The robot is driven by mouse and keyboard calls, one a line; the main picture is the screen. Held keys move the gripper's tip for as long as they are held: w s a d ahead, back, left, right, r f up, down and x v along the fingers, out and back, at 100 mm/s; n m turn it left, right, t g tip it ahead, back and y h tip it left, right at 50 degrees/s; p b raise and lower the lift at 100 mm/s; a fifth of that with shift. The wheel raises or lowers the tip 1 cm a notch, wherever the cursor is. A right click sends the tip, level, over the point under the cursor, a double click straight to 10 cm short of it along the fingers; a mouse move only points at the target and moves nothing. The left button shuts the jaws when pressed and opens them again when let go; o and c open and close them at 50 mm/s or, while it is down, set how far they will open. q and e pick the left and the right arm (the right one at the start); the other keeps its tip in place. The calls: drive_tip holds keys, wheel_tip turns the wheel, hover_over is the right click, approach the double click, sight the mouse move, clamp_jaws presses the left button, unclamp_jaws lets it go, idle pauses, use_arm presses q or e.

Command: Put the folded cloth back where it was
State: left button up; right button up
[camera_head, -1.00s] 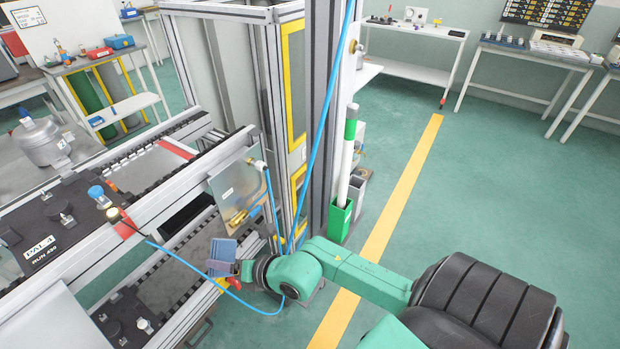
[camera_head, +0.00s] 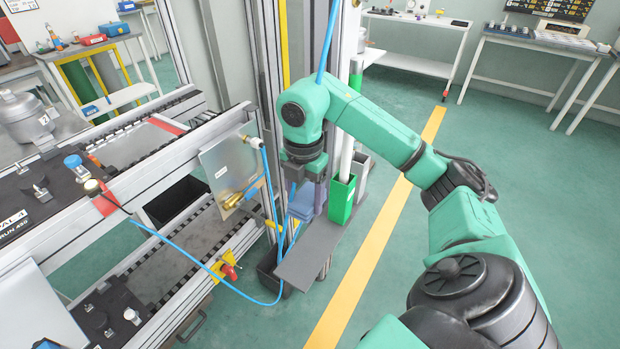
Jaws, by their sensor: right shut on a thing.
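The folded cloth (camera_head: 300,207) is a small blue block hanging below my right wrist. My right gripper (camera_head: 305,190) points down and is shut on the cloth; its fingers are partly hidden by the wrist and cloth. The cloth is over the far part of a flat grey shelf (camera_head: 304,256) beside the machine frame. I cannot tell whether the cloth touches the shelf. My left gripper is not in view.
A green bin (camera_head: 341,200) holding a white tube stands just right of the cloth. A metal plate with brass fittings (camera_head: 226,170) is on the left, with a blue hose (camera_head: 198,261) looping below it. A dark bin (camera_head: 270,272) sits under the shelf. The near shelf top is bare.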

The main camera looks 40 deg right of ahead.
sight(307, 256)
drive_tip(key=shift+s+d+f, duration=0.2)
drive_tip(key=shift+s+f, duration=0.1)
wheel_tip(307, 256, down, 19)
drive_tip(key=shift+a+r, duration=0.1)
drive_tip(key=o, duration=0.9)
drive_tip(key=shift+c, duration=0.2)
drive_tip(key=o, duration=0.3)
drive_tip(key=shift+w, duration=0.15)
drive_tip(key=shift+o, duration=0.2)
wheel_tip(307, 256, up, 12)
drive_tip(key=b, duration=0.1)
